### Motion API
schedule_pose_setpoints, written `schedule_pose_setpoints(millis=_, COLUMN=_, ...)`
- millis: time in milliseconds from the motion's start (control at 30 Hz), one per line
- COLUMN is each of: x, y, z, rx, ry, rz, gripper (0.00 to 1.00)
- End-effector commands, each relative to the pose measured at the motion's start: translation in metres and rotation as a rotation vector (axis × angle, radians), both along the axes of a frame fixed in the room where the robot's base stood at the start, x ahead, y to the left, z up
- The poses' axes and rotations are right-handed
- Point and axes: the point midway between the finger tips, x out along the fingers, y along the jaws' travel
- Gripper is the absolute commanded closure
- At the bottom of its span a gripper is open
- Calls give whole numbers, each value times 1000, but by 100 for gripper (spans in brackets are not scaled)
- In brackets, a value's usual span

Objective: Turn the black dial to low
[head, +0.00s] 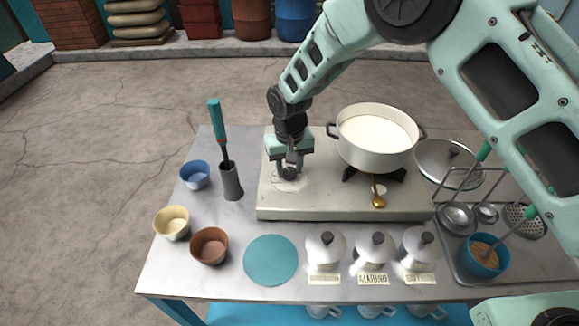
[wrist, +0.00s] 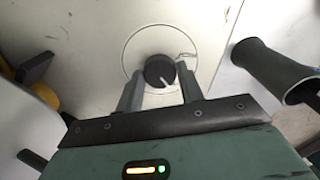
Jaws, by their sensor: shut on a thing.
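In the head view the dial (head: 290,173) is on the left part of the stove (head: 330,203). My gripper (head: 290,165) points down over it. In the wrist view my gripper (wrist: 160,84) has its two grey fingers on either side of the dial, shut on it. A small mark on the ring shows at the dial's upper right; I cannot read it.
A white pot of milk (head: 374,135) stands on the burner right of my gripper. A gold spoon-like piece (head: 378,200) is at the stove's front. A grey holder with a teal-handled tool (head: 231,182) stands left of the stove. Lidded jars (head: 325,247) line the front.

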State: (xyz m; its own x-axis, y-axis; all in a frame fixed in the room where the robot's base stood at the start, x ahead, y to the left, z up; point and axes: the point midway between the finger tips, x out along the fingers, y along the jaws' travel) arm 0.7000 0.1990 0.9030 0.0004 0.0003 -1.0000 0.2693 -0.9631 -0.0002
Motion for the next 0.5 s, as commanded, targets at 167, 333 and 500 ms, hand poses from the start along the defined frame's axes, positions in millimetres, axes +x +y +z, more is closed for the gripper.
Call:
schedule_pose_setpoints(millis=167, x=-1, y=0, z=0, rx=-1, ry=3, rz=-1, gripper=46)
schedule_pose_setpoints(millis=333, x=-1, y=0, z=0, rx=-1, ry=2, rz=-1, gripper=41)
schedule_pose_setpoints(millis=500, x=0, y=0, z=1, rx=0, ry=0, rz=-1, gripper=41)
